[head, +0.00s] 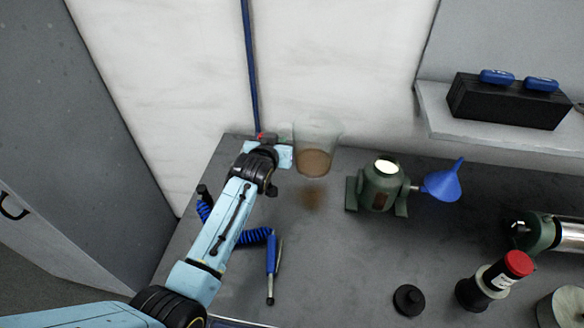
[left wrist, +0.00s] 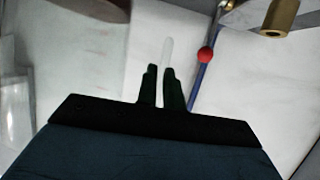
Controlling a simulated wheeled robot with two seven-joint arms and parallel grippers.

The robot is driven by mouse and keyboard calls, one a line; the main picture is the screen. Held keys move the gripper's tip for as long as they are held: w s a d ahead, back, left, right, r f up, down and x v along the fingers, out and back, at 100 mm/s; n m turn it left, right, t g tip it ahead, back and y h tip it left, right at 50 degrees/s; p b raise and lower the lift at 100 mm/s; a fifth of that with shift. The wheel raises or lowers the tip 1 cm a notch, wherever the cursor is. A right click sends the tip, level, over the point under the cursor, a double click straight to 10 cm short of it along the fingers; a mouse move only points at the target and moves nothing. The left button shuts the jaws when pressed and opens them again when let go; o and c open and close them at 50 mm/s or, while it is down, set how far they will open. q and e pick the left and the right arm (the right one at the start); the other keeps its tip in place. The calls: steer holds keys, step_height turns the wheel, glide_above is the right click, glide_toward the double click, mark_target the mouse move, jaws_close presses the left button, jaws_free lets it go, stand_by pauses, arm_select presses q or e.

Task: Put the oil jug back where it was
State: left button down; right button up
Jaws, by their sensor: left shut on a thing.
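The oil jug (head: 317,135) is a clear, open container with brown oil in its lower part, near the back wall in the head view. A brown patch lies on the bench below it, apart from its base, so it appears held above the bench, roughly upright. My left gripper (head: 286,136) is at the jug's left side, shut on it. In the left wrist view the dark fingers of my left gripper (left wrist: 163,78) close on a thin pale piece, apparently the jug's handle. My right gripper is not in view.
A green pump-like unit (head: 381,187) with a blue funnel (head: 442,182) stands right of the jug. A blue coiled air hose (head: 256,236) lies left on the bench. A black cap (head: 408,300) and a red-topped bottle (head: 496,281) stand front right. The bench (head: 335,255) is clear in the middle.

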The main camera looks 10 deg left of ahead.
arm_select(q)
steer(key=shift+f+b, duration=0.5)
steer(key=shift+f, duration=2.85)
steer(key=shift+f, duration=0.15)
steer(key=c, duration=1.5)
jaws_free()
steer(key=shift+c, duration=0.2)
steer(key=shift+s+r, duration=0.25)
steer(key=shift+s, duration=0.25)
steer(key=d+p+v, duration=0.1)
steer(key=p+v, duration=0.1)
steer(key=v, duration=0.9)
steer(key=shift+a, duration=0.5)
